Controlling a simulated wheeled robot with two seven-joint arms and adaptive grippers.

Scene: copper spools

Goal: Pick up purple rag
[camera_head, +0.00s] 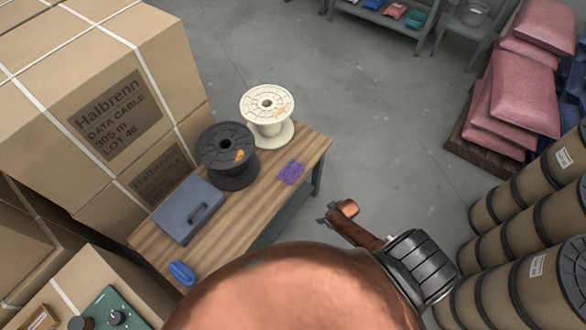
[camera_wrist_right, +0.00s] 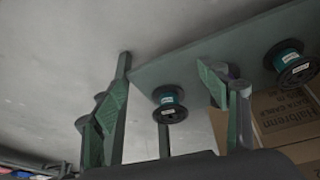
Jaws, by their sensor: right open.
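The purple rag (camera_head: 291,172) lies crumpled on the wooden tabletop (camera_head: 236,217), close to its right edge, in the head view. My right gripper (camera_head: 328,211) is to the right of and nearer than the rag, beyond the table edge and apart from it. In the right wrist view my right gripper (camera_wrist_right: 165,85) has its two fingers spread with nothing between them. I cannot make out the rag in that view. My left gripper is not in view.
A black spool (camera_head: 227,150), a cream spool (camera_head: 267,112), a grey-blue case (camera_head: 187,208) and a blue object (camera_head: 182,273) share the tabletop. Large cartons (camera_head: 110,110) stand left. Barrels (camera_head: 530,210) stand right. Floor (camera_head: 390,130) beyond the table is clear. Teal spools (camera_wrist_right: 170,104) show in the wrist view.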

